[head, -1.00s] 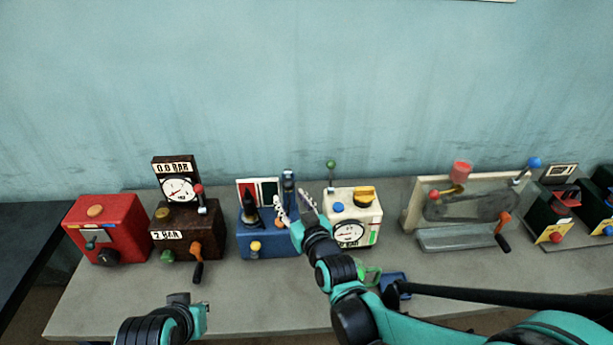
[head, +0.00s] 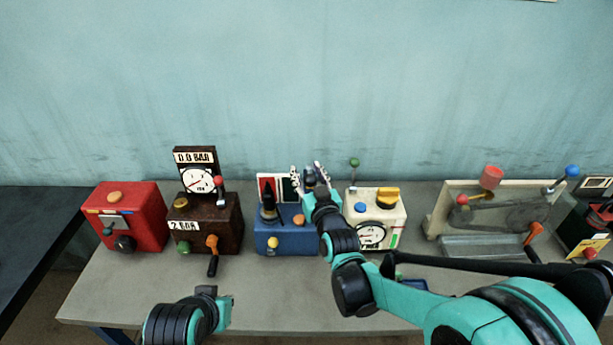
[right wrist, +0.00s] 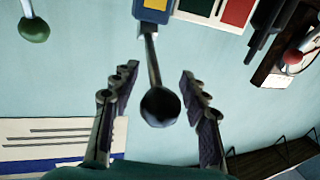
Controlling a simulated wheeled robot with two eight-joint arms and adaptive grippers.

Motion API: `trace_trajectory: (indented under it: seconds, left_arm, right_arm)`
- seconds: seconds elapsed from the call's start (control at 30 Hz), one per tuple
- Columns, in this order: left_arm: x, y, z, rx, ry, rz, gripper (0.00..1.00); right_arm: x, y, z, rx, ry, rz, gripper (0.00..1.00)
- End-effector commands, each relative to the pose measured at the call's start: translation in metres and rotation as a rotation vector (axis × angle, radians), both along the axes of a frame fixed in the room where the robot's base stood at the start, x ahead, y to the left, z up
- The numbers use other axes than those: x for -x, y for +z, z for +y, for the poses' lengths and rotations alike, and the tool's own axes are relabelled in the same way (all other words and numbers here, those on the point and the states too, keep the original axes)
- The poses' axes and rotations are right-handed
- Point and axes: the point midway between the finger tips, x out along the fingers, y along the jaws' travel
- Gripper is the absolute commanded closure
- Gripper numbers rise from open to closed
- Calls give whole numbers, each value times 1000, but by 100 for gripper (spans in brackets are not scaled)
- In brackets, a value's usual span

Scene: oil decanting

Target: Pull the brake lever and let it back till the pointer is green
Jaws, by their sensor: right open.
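The brake machine is a blue box (head: 287,240) with a red, white and green panel (head: 265,183) and a black cone-like pointer (head: 268,205) in front of it. The panel also shows at the top of the right wrist view (right wrist: 236,10). The brake lever is a grey rod with a dark ball knob (right wrist: 160,106), rising from a blue and yellow housing (right wrist: 153,10). My right gripper (right wrist: 160,95) is open, with one finger on each side of the knob and visible gaps. In the head view my right gripper (head: 308,177) hides most of the lever. My left gripper (head: 218,300) is low, near the table's front.
A white gauge box (head: 390,210) with a green-knobbed lever (head: 354,163) stands close on the right. A brown gauge box (head: 205,222) and a red box (head: 130,215) stand left. The grey table (head: 130,295) is mostly bare in front.

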Motion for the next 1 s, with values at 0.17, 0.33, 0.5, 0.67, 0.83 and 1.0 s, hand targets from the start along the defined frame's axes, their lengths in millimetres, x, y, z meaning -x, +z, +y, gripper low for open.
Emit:
trace_trajectory:
  seconds: [0.17, 0.33, 0.5, 0.67, 0.83, 1.0]
  left_arm:
    - [0, -1, 0, 0, 0, 0, 100]
    - [0, -1, 0, 0, 0, 0, 100]
    - [0, -1, 0, 0, 0, 0, 100]
    - [0, -1, 0, 0, 0, 0, 100]
    - [0, -1, 0, 0, 0, 0, 100]
    - [0, 1, 0, 0, 0, 0, 100]
  right_arm:
    - [-7, 1, 2, 0, 0, 0, 55]
    - [-7, 1, 2, 0, 0, 0, 55]
    - [-7, 1, 2, 0, 0, 0, 94]
    - [-7, 1, 2, 0, 0, 1, 100]
    - [-7, 0, 2, 0, 0, 1, 100]
    - [-7, 2, 2, 0, 1, 8, 100]
